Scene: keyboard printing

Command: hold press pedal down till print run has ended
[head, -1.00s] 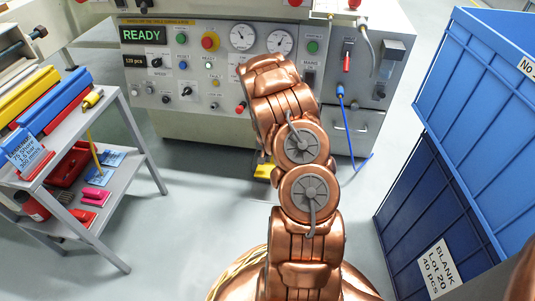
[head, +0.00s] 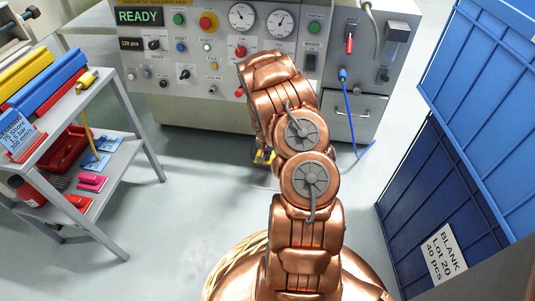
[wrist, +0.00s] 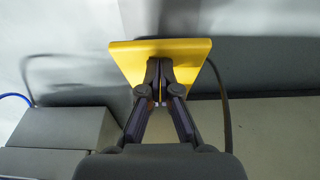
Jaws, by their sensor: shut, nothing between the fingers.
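The press pedal is a yellow plate (wrist: 185,52) in the wrist view, on the floor in front of the machine. In the head view only a small yellow part of the pedal (head: 260,156) shows beside my arm. My gripper (wrist: 158,101) is shut and empty, with its fingers over the near part of the pedal. I cannot tell whether the fingertips touch it or whether it is pressed down. The display on the machine (head: 139,16) reads READY in green.
The control cabinet (head: 200,113) stands ahead with gauges and knobs. A tool shelf (head: 125,150) is at the left. Blue crates (head: 405,195) stand at the right, one marked BLANK Lot 20. A dark cable runs beside the pedal in the wrist view. Grey floor is clear between.

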